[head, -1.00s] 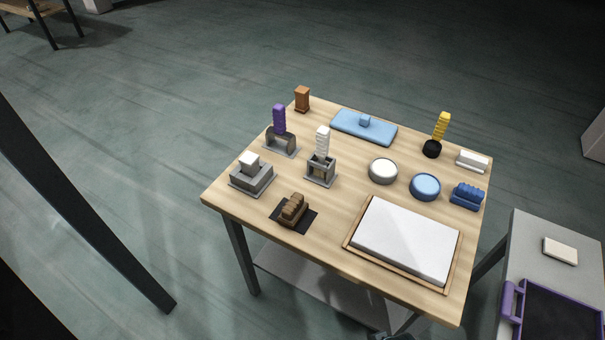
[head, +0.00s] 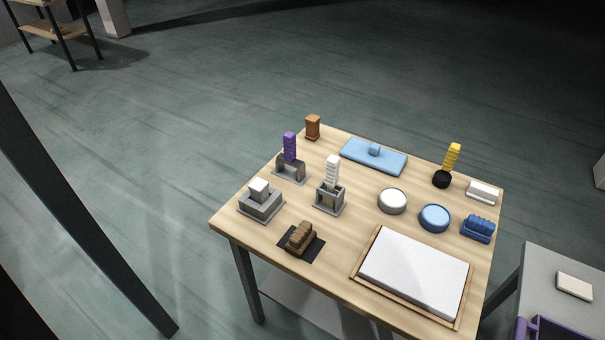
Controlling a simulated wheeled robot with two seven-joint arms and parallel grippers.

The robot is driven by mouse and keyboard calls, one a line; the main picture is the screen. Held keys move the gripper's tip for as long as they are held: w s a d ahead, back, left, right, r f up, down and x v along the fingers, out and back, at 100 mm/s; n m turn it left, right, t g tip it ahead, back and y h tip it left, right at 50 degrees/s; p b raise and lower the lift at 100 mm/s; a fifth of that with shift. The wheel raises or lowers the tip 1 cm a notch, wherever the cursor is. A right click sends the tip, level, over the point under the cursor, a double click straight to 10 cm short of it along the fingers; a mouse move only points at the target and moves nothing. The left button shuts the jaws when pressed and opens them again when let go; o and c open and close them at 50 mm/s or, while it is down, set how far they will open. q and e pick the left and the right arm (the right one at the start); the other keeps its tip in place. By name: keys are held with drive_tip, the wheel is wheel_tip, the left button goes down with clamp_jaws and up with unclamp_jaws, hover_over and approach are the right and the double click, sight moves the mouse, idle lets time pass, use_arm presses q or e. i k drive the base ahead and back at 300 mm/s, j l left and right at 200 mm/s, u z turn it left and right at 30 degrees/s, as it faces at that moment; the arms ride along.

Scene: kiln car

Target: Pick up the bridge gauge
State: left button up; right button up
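A grey arch-shaped piece with an upright purple ribbed handle (head: 290,147) stands at the table's back left. Its bridge-like shape suggests the bridge gauge, though I cannot be sure. It sits on a grey holder or base plate. A similar grey piece with a white ribbed handle (head: 332,172) stands to its right and nearer, in a box-like grey holder. Neither of my grippers is in the head view.
The wooden table (head: 345,240) also holds a grey stepped block (head: 262,206), a brown brush-like piece (head: 301,237), a white slab in a wooden frame (head: 415,273), round tins (head: 392,200), a blue pad (head: 360,155) and a yellow-handled tool (head: 452,157). A grey side table (head: 540,270) stands right.

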sight(289, 156)
drive_tip(key=i+j, duration=0.2)
drive_tip(key=j, duration=0.15)
drive_tip(key=i+j, duration=0.15)
drive_tip(key=j, duration=0.2)
drive_tip(key=i+j, duration=0.2)
drive_tip(key=j, duration=0.15)
drive_tip(key=i+j, duration=0.15)
drive_tip(key=j, duration=0.15)
drive_tip(key=i+j, duration=0.2)
drive_tip(key=j, duration=0.15)
drive_tip(key=z, duration=2.1)
